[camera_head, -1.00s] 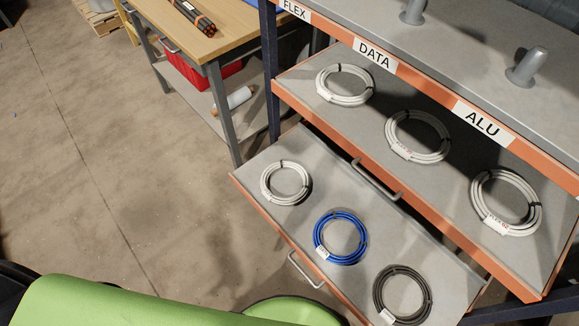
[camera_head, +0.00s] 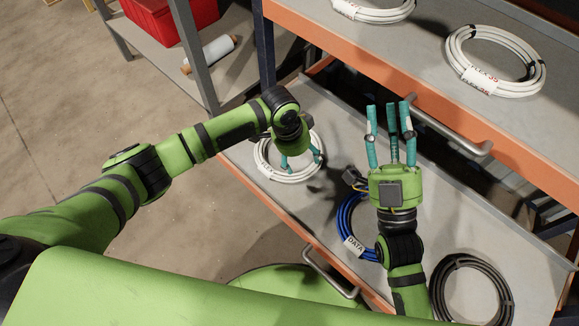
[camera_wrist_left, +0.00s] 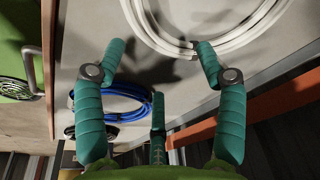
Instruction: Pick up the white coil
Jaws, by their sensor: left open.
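A white coil (camera_head: 272,172) lies flat on the lower drawer (camera_head: 235,152) at its left end. My left gripper (camera_head: 302,160) points down over it, fingers spread and empty, partly covering its upper right side. In the left wrist view, the white coil (camera_wrist_left: 155,38) curves across the top, and one fingertip of the open left gripper (camera_wrist_left: 160,50) overlaps its near edge. I cannot tell whether it touches. My right gripper (camera_head: 390,115) is over the middle of the drawer, its fingers apart with nothing between them.
A blue coil (camera_head: 347,222) labelled DATA lies partly behind my right wrist. A dark grey coil (camera_head: 500,281) lies further right. White coils (camera_head: 454,50) rest on the upper shelf. The orange shelf edge (camera_head: 345,53) and a metal handle (camera_head: 450,135) are near my right fingers.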

